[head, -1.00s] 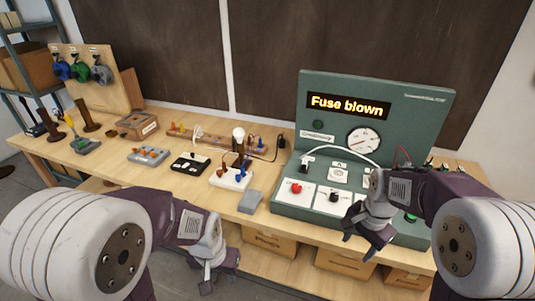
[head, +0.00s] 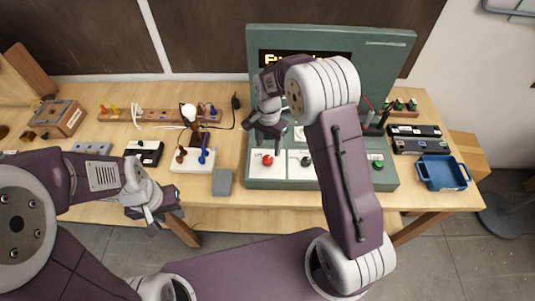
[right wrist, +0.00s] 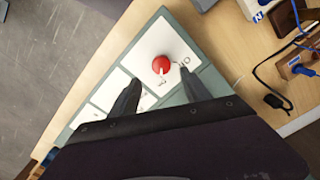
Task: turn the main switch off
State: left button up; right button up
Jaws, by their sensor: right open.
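The main switch is a red round knob (head: 268,160) on a white plate at the front left of the green panel (head: 262,180). In the right wrist view the red knob (right wrist: 161,64) has a small pale mark; which label it points to is unclear. My right gripper (head: 267,133) is just behind the knob in the head view. In the right wrist view my right gripper (right wrist: 160,78) is open, its fingertips apart on either side of the knob, without clear contact. My left gripper (head: 164,219) hangs at the table's front edge, away from the panel; its opening is unclear.
A black knob (head: 306,161) and a green button (head: 377,164) sit right of the red knob. A grey block (head: 222,182) lies just left of the panel. A blue tray (head: 441,186) is at the right. My right arm covers part of the panel and its sign.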

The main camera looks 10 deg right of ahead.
aim_at(268, 158)
notch_tip(268, 158, down, 7)
jog(key=shift+w+f+p, duration=0.1)
jog(key=shift+p, duration=0.6)
grip_shut()
